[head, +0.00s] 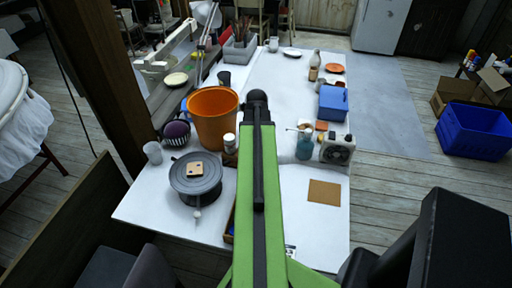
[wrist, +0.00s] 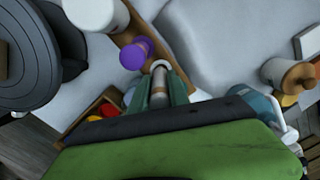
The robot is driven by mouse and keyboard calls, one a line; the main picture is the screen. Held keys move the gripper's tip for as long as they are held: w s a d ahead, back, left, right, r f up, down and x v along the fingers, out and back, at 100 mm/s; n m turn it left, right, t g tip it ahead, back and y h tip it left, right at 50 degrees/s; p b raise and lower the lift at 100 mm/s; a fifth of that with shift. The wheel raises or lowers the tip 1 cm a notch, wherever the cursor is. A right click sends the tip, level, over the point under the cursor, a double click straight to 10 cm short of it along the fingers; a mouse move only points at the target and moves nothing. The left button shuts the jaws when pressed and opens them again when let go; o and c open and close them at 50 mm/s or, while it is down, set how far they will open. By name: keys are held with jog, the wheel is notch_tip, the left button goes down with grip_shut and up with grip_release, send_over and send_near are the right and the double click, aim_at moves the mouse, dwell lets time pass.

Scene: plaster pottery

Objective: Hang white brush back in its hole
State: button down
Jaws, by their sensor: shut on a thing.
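In the wrist view, my gripper (wrist: 163,92) is shut on a pale, narrow cylindrical thing, which I take to be the white brush (wrist: 158,76). It is seen nearly end-on between the green fingers. A brown wooden rack (wrist: 137,22) runs just beyond the fingertips, and a purple-topped brush (wrist: 133,55) stands at it, left of the held brush. The held brush overlaps the rack in the picture; I cannot tell whether it touches it or sits in a hole. The hole itself is not clearly seen. In the head view my arm hides gripper, brush and most of the rack.
A dark grey pottery wheel (head: 196,174) stands left of my arm, with an orange bucket (head: 212,118) behind it. A white jar (wrist: 95,12) is close to the rack. A teal bottle (head: 304,146) and a radio-like box (head: 337,149) stand right. The tabletop's front right is mostly clear.

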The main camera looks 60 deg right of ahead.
jog(key=shift+f+b, duration=0.3)
jog(key=shift+b, duration=0.05)
jog(key=c, duration=1.2)
grip_release()
jog(key=shift+o, duration=0.2)
jog(key=shift+r, duration=0.1)
notch_tip(320, 180, up, 17)
jog(key=a+p, duration=0.1)
jog(key=p, duration=1.6)
jog(key=shift+s, duration=0.45)
